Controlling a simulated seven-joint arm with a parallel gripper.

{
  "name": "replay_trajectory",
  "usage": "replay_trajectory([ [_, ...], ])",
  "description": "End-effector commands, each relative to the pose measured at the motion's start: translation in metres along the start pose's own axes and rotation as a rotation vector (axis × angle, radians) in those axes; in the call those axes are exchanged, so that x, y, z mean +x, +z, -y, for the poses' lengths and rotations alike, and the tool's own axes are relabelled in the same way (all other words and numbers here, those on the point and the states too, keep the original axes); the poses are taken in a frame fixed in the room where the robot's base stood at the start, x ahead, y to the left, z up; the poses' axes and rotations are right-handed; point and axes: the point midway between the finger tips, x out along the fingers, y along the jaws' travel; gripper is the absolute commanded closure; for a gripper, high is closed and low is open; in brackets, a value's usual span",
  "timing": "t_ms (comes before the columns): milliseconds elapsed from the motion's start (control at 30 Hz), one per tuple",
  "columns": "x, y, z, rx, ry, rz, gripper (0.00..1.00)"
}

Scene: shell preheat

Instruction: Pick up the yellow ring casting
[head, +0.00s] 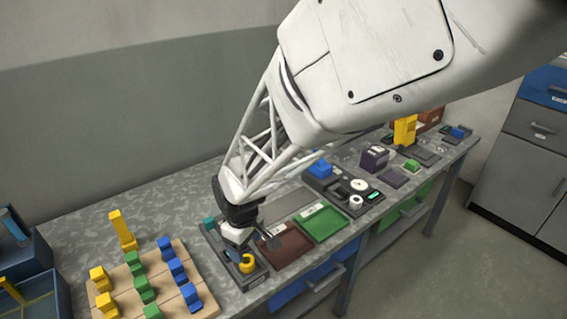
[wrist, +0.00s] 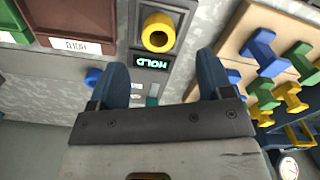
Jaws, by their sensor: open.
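The yellow ring casting (wrist: 158,33) is a thick ring with a dark hole, on a grey fixture (wrist: 183,55) with a lit display reading "HOLD". In the head view the yellow ring (head: 247,263) sits on the dark fixture (head: 257,279) at the front of the bench, just beside my gripper. My gripper (wrist: 166,70) is open, its two blue fingers apart with nothing between them. In the wrist view the ring lies beyond the fingertips, roughly in line with the gap. In the head view my gripper (head: 238,250) hangs close to the ring; its fingers are partly hidden.
A wooden board (head: 200,286) with yellow, green and blue castings stands left of the fixture. A brown tray (head: 287,247) and a green tray (head: 322,224) lie to the right. A yellow upright piece (head: 122,229) stands behind the board. A blue knob (wrist: 93,76) shows near the left finger.

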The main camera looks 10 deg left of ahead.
Motion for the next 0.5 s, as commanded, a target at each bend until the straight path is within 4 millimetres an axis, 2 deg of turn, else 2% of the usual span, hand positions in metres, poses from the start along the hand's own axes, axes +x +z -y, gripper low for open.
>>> replay_trajectory([
  [500, 0.026, 0.0, -0.001, 0.001, 0.0, 0.0, 0.27],
])
